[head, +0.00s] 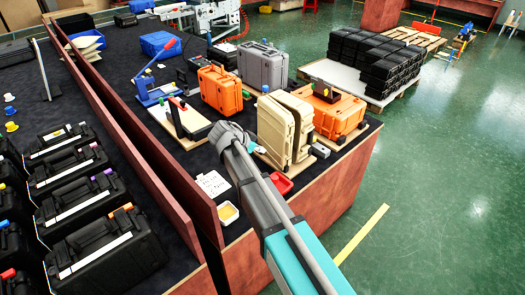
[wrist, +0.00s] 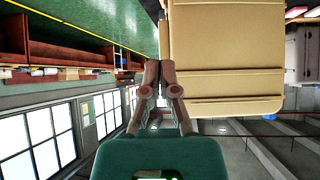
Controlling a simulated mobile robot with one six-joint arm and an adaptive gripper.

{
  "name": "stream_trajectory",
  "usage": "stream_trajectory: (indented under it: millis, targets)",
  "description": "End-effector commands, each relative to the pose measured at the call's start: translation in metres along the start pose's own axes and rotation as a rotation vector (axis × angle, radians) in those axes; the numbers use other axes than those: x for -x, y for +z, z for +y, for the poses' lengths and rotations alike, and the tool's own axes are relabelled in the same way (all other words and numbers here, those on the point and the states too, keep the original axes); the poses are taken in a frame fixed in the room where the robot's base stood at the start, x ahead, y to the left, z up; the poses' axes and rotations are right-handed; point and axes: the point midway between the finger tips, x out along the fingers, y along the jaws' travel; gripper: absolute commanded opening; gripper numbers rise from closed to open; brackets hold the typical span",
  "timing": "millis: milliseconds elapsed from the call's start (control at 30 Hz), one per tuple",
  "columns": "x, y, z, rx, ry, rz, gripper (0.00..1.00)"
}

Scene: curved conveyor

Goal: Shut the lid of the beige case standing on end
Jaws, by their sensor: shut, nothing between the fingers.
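The beige case (head: 273,130) stands on end near the table's right edge in the head view. Its two halves stand slightly apart at the top, with a dark gap between them, so the lid looks ajar. My gripper (head: 257,149) is just left of the case, low beside its near face. In the wrist view my gripper (wrist: 151,72) is shut and empty, its fingertips next to the edge of the beige case (wrist: 225,45). I cannot tell whether they touch it. The arm hides a little of the table in front of the case.
An orange case (head: 340,115) stands close right of the beige case. Another orange case (head: 221,90) and a grey case (head: 263,66) stand behind. A red tray (head: 281,183) lies in front. A reddish-brown divider (head: 150,150) runs along the left. Black cases fill the far left.

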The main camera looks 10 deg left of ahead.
Motion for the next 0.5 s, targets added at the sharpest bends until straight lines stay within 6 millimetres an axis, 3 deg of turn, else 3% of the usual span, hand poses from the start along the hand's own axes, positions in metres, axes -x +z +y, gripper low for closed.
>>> stream_trajectory:
  millis: [500]
  targets:
    - [-0.06,0.002,0.0,-0.001,0.001,0.0,0.0]
